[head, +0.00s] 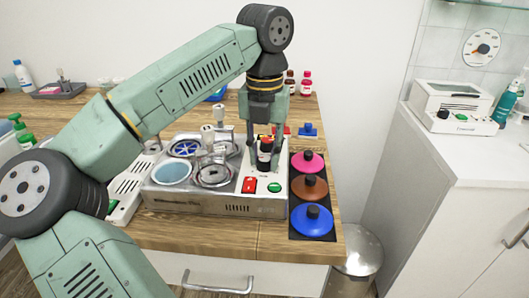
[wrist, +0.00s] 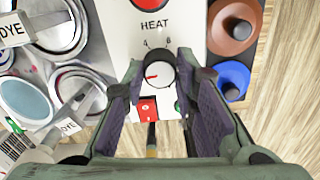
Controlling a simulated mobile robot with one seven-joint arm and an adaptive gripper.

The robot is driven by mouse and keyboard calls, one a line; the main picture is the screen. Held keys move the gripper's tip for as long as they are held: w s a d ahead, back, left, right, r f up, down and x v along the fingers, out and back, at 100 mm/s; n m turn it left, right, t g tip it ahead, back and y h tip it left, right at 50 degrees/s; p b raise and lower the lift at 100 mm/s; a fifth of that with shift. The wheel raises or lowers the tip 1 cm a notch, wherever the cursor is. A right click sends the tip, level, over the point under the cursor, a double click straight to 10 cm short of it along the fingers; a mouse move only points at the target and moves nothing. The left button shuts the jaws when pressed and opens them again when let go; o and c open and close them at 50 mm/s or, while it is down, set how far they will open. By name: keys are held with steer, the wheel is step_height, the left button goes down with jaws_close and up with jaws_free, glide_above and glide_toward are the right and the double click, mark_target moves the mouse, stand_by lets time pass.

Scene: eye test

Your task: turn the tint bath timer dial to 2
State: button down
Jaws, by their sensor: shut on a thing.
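The tint bath unit (head: 165,203) is a pale metal box on the wooden bench in the head view. In the wrist view the dial (wrist: 159,75) has a white face and a red mark pointing left. The digits 4 and 6 show above it; the 2 is not readable. My gripper (wrist: 160,70) points down, with its fingers shut on the dial's left and right sides. It also shows in the head view (head: 264,153). The fingers hide part of the scale.
A red switch (head: 249,185) and a green button (head: 274,187) sit just in front of the dial. Pink (head: 307,162), brown (head: 309,187) and blue (head: 312,222) lids stand to the right. A blue bath (head: 171,173) and dye pots are left. A white counter (head: 455,150) stands far right.

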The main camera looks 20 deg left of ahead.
mark_target(265, 158)
steer(key=shift+m, duration=1.7)
steer(key=c, duration=1.3)
jaws_free()
step_height(265, 158, up, 8)
steer(key=shift+f, duration=0.2)
